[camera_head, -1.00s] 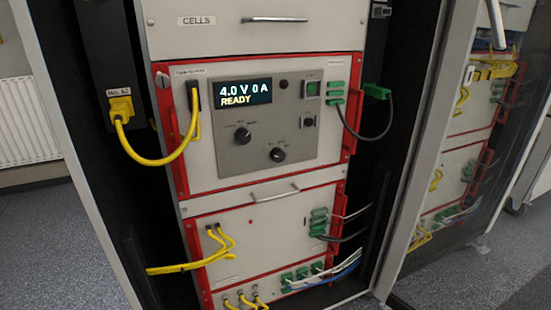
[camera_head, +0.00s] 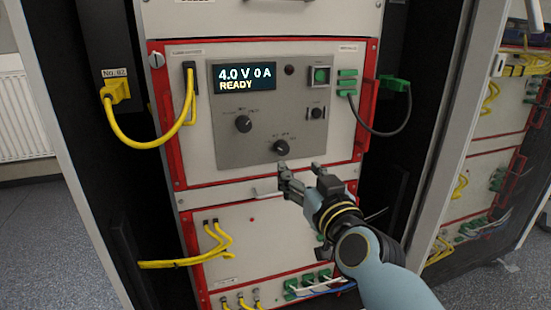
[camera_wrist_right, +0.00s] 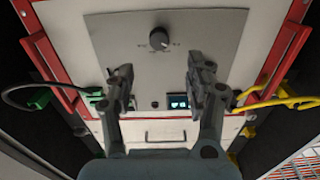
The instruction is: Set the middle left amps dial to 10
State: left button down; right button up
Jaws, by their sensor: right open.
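The display (camera_head: 245,78) reads 4.0 V 0 A and READY. My right gripper (camera_head: 301,168) is open and empty, just below the lower right dial in the head view. In the right wrist view, upside down, a dial (camera_wrist_right: 158,38) shows beyond and between the open fingers (camera_wrist_right: 158,75), apart from them. My left gripper is not in view.
A green button (camera_head: 320,75) and a black knob (camera_head: 316,113) sit at the panel's right. Red handles (camera_head: 366,113) flank the unit. A yellow cable (camera_head: 150,160) hangs left and a dark cable (camera_head: 388,133) right. A drawer handle lies behind my right gripper.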

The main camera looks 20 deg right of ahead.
aim_at(284, 150)
jog(key=w, duration=1)
jog(key=shift+a+p, duration=0.1)
jog(key=shift+p, duration=0.2)
grip_shut()
